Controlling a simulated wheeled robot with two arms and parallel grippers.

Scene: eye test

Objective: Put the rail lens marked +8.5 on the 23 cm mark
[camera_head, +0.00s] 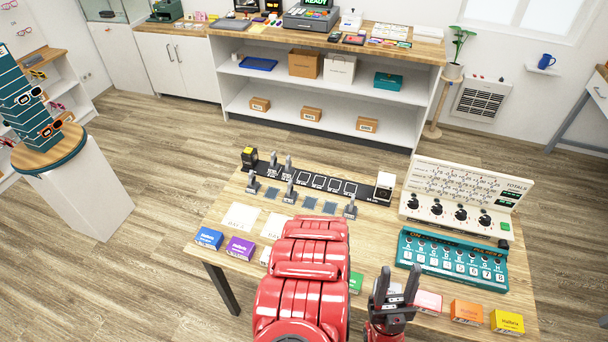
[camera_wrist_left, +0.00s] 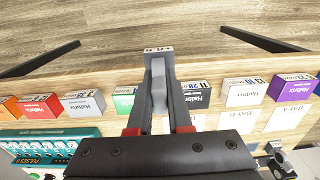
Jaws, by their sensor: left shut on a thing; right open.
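A grey rail lens (camera_wrist_left: 158,88) with a small pale tag stands between the fingers of my left gripper (camera_wrist_left: 158,62), which is shut on it; the tag is too small to read surely. In the head view my red left arm hides this gripper and lens. The black rail (camera_head: 336,187) lies across the table's back; its cm marks are too small to read. Two grey lenses (camera_head: 288,166) stand at its left part. Three more lenses (camera_head: 290,193) stand in a row before it, among empty grey squares. My right gripper (camera_head: 395,288) is open and empty near the front edge.
A white totals panel (camera_head: 465,190) with knobs and a teal lettered box (camera_head: 452,264) stand on the table's right. Small Halbrix boxes, one purple (camera_head: 240,247), line the front edge. White cards (camera_head: 241,215) lie at the left. A white block (camera_head: 384,185) ends the rail.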

